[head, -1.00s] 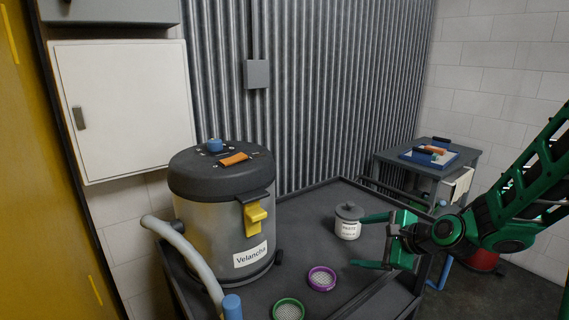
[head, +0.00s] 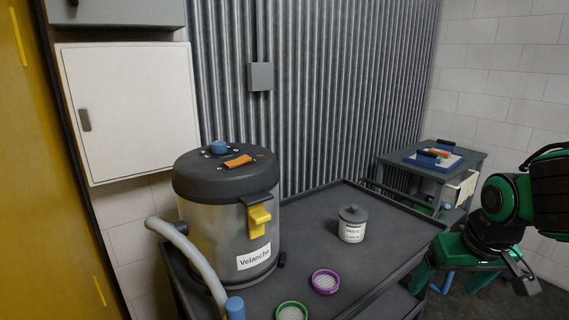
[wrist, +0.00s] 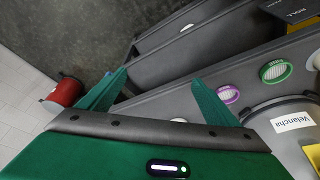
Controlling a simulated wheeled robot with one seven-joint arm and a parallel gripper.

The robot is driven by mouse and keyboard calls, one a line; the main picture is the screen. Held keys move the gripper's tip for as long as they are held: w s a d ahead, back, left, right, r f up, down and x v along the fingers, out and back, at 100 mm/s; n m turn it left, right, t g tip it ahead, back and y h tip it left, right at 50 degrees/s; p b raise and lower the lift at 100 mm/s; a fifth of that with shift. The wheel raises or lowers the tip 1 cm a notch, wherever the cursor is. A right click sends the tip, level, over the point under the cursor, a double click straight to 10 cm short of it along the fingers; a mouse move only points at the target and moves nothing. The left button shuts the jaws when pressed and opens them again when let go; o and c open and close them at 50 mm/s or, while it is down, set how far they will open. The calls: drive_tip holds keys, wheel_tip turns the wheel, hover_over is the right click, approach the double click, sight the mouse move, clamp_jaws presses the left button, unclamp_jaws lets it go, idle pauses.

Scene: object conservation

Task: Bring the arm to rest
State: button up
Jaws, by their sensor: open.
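My gripper (head: 470,277) is at the right of the head view, beyond the right edge of the dark cart, with its fingers spread. In the wrist view my gripper (wrist: 160,80) is open, and nothing is held between its green fingers. A small white labelled jar with a grey lid (head: 352,230) stands upright on the dark cart top (head: 320,205), apart from my gripper.
The large grey canister marked Velancha (head: 225,225) stands on the cart's left side, with a hose. Purple (head: 325,281) and green (head: 292,311) mesh rings lie in front. A grey side table (head: 460,160) stands behind my arm. A red container (wrist: 66,92) is on the floor.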

drive_tip(key=s+d+m+g, duration=0.2)
drive_tip(key=s+d, duration=0.2)
drive_tip(key=s, duration=0.3)
drive_tip(key=s+d+f+m+g, duration=0.1)
drive_tip(key=s+d+m+g, duration=0.1)
drive_tip(key=s, duration=0.6)
drive_tip(key=d+m, duration=0.1)
drive_tip(key=d, duration=0.1)
drive_tip(key=shift+d+f+m+y, duration=0.25)
drive_tip(key=shift+d+m+y, duration=0.05)
drive_tip(key=shift+d, duration=0.1)
drive_tip(key=shift+w, duration=0.1)
drive_tip(key=shift+w+f, duration=0.25)
drive_tip(key=shift+w, duration=0.35)
